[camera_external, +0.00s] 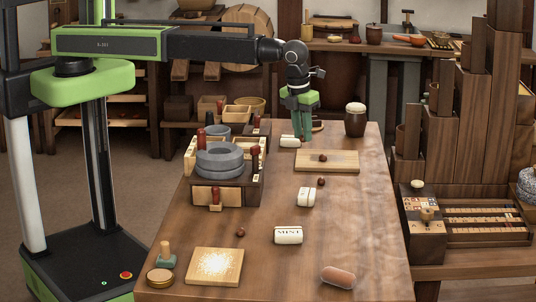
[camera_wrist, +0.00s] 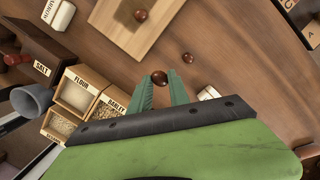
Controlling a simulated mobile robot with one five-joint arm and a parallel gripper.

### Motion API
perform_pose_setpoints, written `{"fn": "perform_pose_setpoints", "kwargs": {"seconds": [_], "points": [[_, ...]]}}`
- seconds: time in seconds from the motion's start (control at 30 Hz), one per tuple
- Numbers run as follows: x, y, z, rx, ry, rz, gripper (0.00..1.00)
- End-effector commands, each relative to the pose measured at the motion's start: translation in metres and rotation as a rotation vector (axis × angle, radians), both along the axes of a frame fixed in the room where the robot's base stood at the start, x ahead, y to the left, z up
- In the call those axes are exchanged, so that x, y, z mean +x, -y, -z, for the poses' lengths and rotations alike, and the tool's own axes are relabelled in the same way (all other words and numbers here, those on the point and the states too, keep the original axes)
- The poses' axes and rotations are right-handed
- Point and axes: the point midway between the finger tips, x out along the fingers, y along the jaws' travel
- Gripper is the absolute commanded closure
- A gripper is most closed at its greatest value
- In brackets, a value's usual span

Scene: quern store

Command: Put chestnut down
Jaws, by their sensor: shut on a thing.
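My gripper (camera_external: 303,138) is low over the far end of the wooden table, pointing down, behind the flat board. In the wrist view, its two green fingers (camera_wrist: 161,85) are closed around a round, glossy brown chestnut (camera_wrist: 159,77) at their tips. I cannot make this chestnut out in the external view, nor tell whether it touches the surface. Similar brown balls lie on the pale board (camera_external: 345,167), at its middle (camera_external: 323,158), on the table just in front of it (camera_external: 321,181), and near the front left (camera_external: 241,232). The wrist view shows two of them (camera_wrist: 140,15) (camera_wrist: 188,58).
A white jar (camera_external: 289,142) lies close beside my gripper, and a dark lidded pot (camera_external: 356,120) stands to its right. A grey quern (camera_external: 219,160) stands at left. A MINT jar (camera_external: 288,235) and a pinkish rounded piece (camera_external: 338,276) lie in front.

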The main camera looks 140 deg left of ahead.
Motion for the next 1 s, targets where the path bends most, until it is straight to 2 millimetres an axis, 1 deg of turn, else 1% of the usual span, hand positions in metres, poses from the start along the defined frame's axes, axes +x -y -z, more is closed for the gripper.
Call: {"fn": "perform_pose_setpoints", "kwargs": {"seconds": [0.03,0.1,0.17,0.27,0.37,0.47,0.5,0.6,0.7,0.83,1.0], "points": [[0.003,-0.017,-0.010,0.000,0.001,0.021,1.00],[0.002,-0.032,-0.013,0.000,0.002,0.051,1.00],[0.002,-0.038,-0.013,0.001,0.002,0.067,1.00],[0.001,-0.041,-0.011,0.001,0.002,0.075,1.00],[0.000,-0.052,0.000,0.001,0.001,0.072,1.00],[-0.002,-0.077,0.018,0.001,0.002,0.070,1.00],[-0.004,-0.088,0.025,0.001,0.002,0.070,1.00],[-0.007,-0.114,0.041,0.001,0.001,0.070,1.00],[-0.010,-0.136,0.053,0.001,0.000,0.071,1.00],[-0.012,-0.152,0.060,0.001,0.001,0.072,1.00],[-0.013,-0.156,0.059,0.001,0.001,0.073,1.00]]}}
